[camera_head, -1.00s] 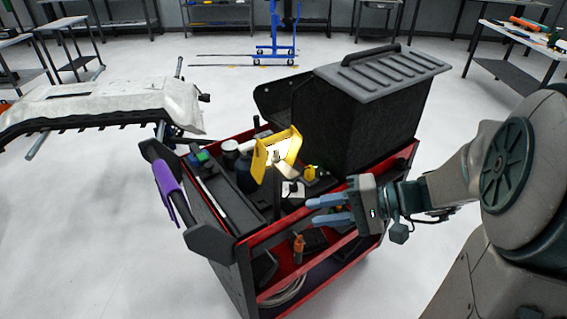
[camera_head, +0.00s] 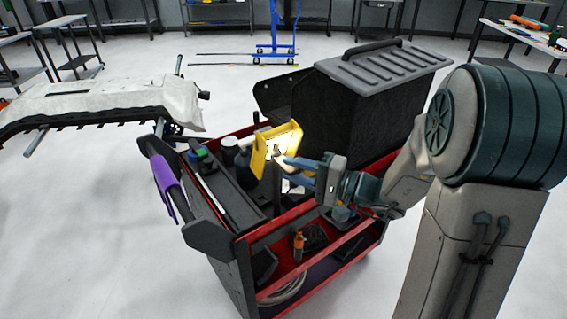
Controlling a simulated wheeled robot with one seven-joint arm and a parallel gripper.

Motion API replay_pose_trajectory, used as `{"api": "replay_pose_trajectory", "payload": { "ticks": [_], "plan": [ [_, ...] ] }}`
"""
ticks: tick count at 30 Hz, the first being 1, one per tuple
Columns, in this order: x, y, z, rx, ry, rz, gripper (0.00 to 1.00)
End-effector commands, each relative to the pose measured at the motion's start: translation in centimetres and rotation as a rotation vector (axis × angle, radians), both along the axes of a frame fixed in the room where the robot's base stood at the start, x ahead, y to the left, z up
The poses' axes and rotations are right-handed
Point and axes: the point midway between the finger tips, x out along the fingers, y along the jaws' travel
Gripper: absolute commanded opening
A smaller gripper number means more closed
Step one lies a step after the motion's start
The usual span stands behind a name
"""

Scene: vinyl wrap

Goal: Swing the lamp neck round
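The yellow work lamp (camera_head: 259,153), with a bright lit face, stands among the tools on top of the red and black cart. My gripper (camera_head: 282,168) reaches in from the right, its blue fingers at the lamp's lower right. The fingers look apart, one above the other. Whether they touch the lamp or have its neck between them cannot be told. The lamp's neck and base are largely hidden behind the fingers and the nearby tools.
A large black case with a ribbed grey lid (camera_head: 385,68) stands on the cart behind my gripper. Dark bottles (camera_head: 245,170) are left of the lamp. A white bumper (camera_head: 100,105) lies on a stand further left.

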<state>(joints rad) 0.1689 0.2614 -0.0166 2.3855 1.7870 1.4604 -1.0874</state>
Motion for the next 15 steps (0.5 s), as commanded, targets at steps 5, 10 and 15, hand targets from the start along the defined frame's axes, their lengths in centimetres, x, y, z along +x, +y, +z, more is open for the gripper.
{"api": "replay_pose_trajectory", "payload": {
  "ticks": [5,10,15],
  "plan": [
    [0.9,2.1,0.0,0.0,0.001,0.002,0.31],
    [1.2,2.8,0.0,-0.001,0.0,0.001,0.31],
    [1.2,2.8,0.0,-0.001,0.0,0.0,0.31]
  ]
}}
